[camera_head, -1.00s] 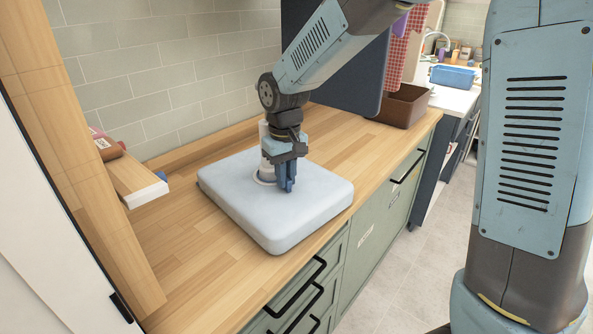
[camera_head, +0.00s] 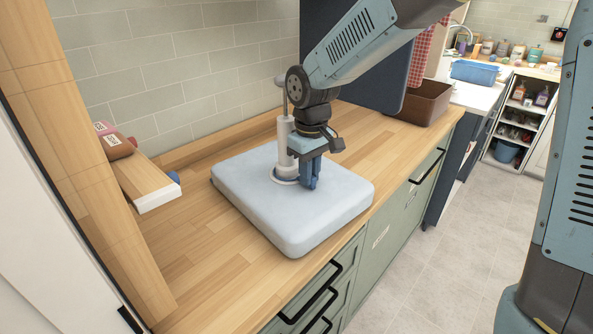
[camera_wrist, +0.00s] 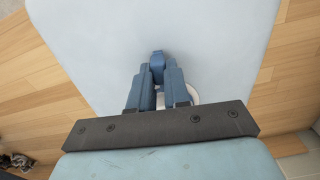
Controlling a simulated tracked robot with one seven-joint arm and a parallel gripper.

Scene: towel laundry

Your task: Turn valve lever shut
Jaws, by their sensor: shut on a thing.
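A light grey-blue slab (camera_head: 245,205) with rounded edges lies on the wooden worktop. A white upright post (camera_head: 284,140) with a round base (camera_head: 283,177) stands on it, with a thin metal rod above. My gripper (camera_head: 311,177) points down just right of the post, low over the slab. In the wrist view, my gripper (camera_wrist: 158,85) has its two blue fingers closed around a small dark blue piece (camera_wrist: 157,62), which looks like the valve lever. The fingers hide most of it. The pale round base (camera_wrist: 195,96) shows beside the right finger.
A small wooden shelf (camera_head: 145,183) with a reddish bottle (camera_head: 115,142) juts out at the left. A brown bin (camera_head: 425,102) stands at the back right. A tiled wall (camera_head: 190,70) bounds the back. The worktop (camera_head: 195,245) left of the slab is clear.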

